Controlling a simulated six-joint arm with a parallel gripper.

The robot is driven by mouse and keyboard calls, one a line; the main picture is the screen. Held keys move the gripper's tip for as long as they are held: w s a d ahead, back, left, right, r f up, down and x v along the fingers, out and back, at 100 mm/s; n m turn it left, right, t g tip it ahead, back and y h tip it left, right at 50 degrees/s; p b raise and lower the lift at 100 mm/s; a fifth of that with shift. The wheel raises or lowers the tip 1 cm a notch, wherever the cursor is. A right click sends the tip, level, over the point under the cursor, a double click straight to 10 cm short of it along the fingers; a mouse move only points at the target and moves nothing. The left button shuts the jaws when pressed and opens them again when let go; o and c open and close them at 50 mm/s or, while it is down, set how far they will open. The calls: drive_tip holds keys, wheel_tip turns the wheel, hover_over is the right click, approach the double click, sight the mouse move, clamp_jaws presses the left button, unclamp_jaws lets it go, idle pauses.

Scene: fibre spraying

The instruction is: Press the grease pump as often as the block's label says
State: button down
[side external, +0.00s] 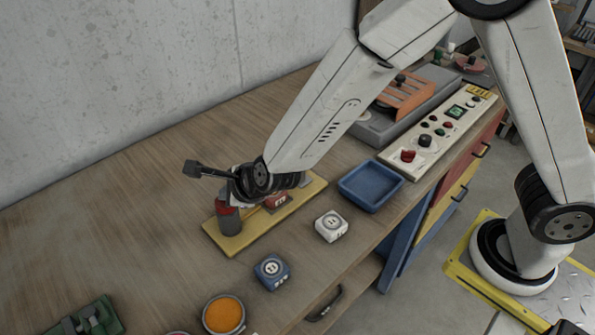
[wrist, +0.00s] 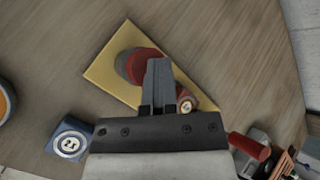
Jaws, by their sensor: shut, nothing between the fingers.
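The grease pump (side external: 229,221) is a dark cylinder with a red top, upright at the left end of a yellow board (side external: 236,240). In the wrist view its round red cap (wrist: 140,62) is partly hidden behind my fingers. A small red block (side external: 277,201) with a pale label sits on the same board; its label (wrist: 186,104) shows in the wrist view, but the marks are too small to read surely. My gripper (wrist: 158,66) is shut and empty, over the pump's cap. I cannot tell whether the fingertips touch it.
A blue block (side external: 272,272) and a white block (side external: 331,226), both labelled, stand in front of the board. A bowl of orange stuff (side external: 224,314), a blue tray (side external: 370,186) and a control panel (side external: 437,137) are around. The table behind the board is clear.

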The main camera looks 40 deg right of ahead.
drive_tip(key=shift+r, duration=1.55)
drive_tip(key=shift+r, duration=2.5)
idle(0.9)
drive_tip(key=shift+r, duration=1.9)
drive_tip(key=shift+f, duration=0.2)
drive_tip(key=shift+f, duration=4.2)
